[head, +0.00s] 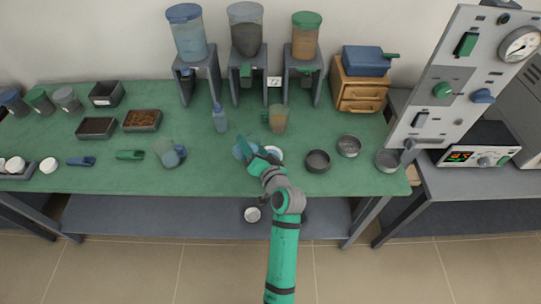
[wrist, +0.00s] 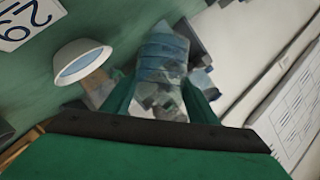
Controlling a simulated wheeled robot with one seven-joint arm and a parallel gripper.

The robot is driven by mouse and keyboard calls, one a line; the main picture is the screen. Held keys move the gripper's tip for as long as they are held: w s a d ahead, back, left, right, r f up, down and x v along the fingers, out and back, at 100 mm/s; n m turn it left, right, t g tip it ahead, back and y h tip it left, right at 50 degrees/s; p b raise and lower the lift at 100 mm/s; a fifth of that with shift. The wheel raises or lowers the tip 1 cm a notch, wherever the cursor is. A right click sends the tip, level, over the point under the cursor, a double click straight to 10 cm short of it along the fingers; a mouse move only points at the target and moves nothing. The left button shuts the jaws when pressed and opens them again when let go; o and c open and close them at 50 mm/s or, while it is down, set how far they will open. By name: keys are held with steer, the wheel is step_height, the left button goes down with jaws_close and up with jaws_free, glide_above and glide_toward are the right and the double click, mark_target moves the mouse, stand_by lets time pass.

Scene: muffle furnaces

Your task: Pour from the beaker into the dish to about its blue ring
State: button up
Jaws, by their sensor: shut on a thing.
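My gripper (head: 257,154) is over the front middle of the green bench, shut on a clear beaker (head: 242,148). In the wrist view the beaker (wrist: 162,68) looks tilted and has a bluish band around it; its liquid level is hard to tell. A white dish (head: 276,151) sits just right of the gripper, partly hidden by my arm. In the wrist view a white round dish (wrist: 82,60) with a bluish inside shows left of the beaker, apart from it. I cannot make out liquid flowing.
A jug with a green handle (head: 279,119), a blue bottle (head: 219,118) and a jug with a blue handle (head: 167,152) stand nearby. Dark and grey dishes (head: 318,161) sit to the right. Hoppers on stands (head: 247,70) line the back. A white cup (head: 252,214) is below the bench top.

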steer(key=n, duration=0.1)
steer(key=n+h, duration=0.1)
steer(key=shift+a+r+n+g+h, duration=0.25)
steer(key=shift+r+n+g+h, duration=0.05)
steer(key=shift+n+g, duration=0.1)
steer(key=shift+f+n+g+h, duration=0.1)
steer(key=shift+n+g+h, duration=0.3)
steer(key=shift+n+h, duration=0.45)
steer(key=shift+d+f+n+h, duration=0.15)
steer(key=shift+d+n+h, duration=0.1)
steer(key=shift+n, duration=0.3)
steer(key=shift+a, duration=0.1)
steer(key=shift+f+n+h, duration=0.15)
steer(key=shift+n+h, duration=0.15)
steer(key=shift+h, duration=0.1)
